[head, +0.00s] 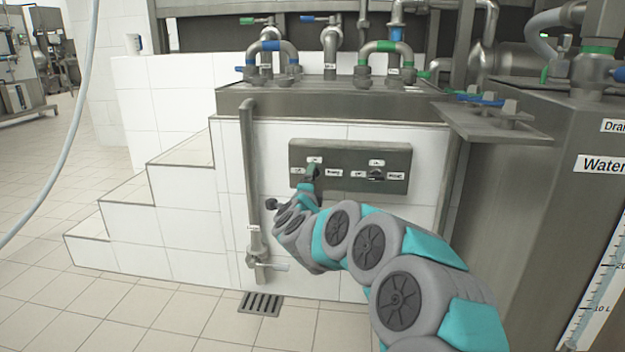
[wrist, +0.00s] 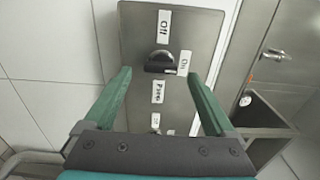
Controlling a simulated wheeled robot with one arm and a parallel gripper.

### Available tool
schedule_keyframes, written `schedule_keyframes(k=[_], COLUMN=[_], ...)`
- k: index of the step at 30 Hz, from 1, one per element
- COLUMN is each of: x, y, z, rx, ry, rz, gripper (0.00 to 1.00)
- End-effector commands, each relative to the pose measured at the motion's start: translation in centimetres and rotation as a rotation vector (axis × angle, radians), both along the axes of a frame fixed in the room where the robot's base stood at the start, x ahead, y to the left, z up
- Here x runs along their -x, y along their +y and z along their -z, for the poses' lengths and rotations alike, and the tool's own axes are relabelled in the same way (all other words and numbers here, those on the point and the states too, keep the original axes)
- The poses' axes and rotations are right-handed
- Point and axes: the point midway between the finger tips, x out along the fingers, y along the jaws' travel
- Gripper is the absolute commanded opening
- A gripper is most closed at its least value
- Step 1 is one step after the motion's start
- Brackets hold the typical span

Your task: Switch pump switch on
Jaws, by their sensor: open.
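A grey switch panel (head: 345,149) is mounted on the white tiled wall with two dark rotary switches. My gripper (head: 313,176) is at the left switch and largely hides it in the head view. In the wrist view, that switch (wrist: 160,62) shows between and just beyond the two open green fingers (wrist: 159,76). The right switch (head: 376,174) stands clear of the gripper. Contact cannot be told.
A vertical pipe with a valve (head: 255,242) stands left of the panel. Tiled steps (head: 180,190) are further left. A metal shelf (head: 490,122) juts out at the upper right beside a large steel tank (head: 520,200). A floor drain (head: 261,303) lies below; the floor at left is clear.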

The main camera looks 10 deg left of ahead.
Motion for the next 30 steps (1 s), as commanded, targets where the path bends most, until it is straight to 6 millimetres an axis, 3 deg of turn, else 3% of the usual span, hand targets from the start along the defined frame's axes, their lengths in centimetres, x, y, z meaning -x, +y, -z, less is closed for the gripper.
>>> schedule_keyframes(k=[12,25,30], x=[5.3,5.8,7.0], y=[0.2,0.3,1.5], z=[0.0,-0.1,-1.3], rx=[-0.001,0.003,0.067], ry=[0.003,0.004,0.047], rz=[-0.003,-0.010,-0.134], gripper=[0.90,0.90,0.90])
